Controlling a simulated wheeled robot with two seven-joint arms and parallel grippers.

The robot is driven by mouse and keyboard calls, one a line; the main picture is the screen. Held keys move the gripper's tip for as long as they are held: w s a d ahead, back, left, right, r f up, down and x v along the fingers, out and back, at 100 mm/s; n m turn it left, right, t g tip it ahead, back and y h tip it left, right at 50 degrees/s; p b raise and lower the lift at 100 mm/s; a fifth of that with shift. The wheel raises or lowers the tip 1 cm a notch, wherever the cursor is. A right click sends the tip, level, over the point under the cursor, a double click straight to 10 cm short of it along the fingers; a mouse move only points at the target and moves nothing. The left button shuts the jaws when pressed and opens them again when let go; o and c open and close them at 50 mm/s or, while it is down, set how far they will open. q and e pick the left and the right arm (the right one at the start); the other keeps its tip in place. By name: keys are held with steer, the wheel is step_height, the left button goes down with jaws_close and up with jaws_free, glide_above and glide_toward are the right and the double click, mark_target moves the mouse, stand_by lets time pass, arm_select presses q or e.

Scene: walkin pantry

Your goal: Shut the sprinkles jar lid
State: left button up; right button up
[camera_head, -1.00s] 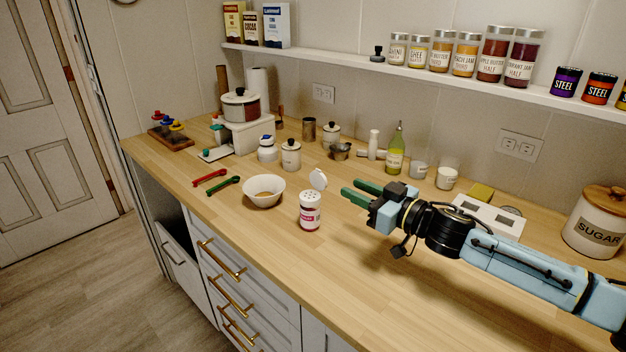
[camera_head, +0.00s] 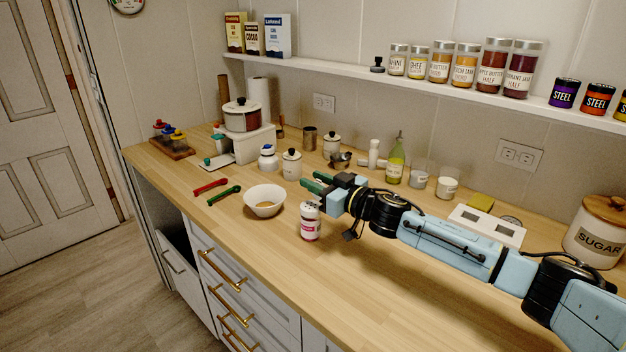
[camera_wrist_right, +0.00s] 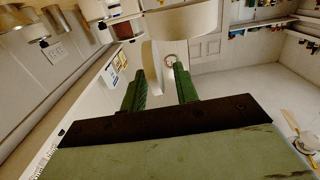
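The sprinkles jar (camera_head: 310,224) stands upright on the wooden counter, with a white perforated top and a red and white label. Its flip lid is not clear in the head view, where my right gripper (camera_head: 311,180) covers the space just above and behind the jar. The green fingers are apart, pointing left. In the right wrist view my right gripper (camera_wrist_right: 160,73) also shows open, with a gap between its fingers. A thin white piece (camera_wrist_right: 151,82) shows near that gap; I cannot tell for sure whether it is the lid. My left gripper is in neither view.
A white bowl (camera_head: 264,201) stands just left of the jar. Behind the gripper are a lidded canister (camera_head: 292,167), a small metal pot (camera_head: 341,160) and a green bottle (camera_head: 395,162). The counter in front of the jar is clear to its edge.

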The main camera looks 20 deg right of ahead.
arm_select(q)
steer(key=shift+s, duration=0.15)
arm_select(e)
steer(key=shift+w+a, duration=0.25)
steer(key=shift+w, duration=0.3)
jaws_close()
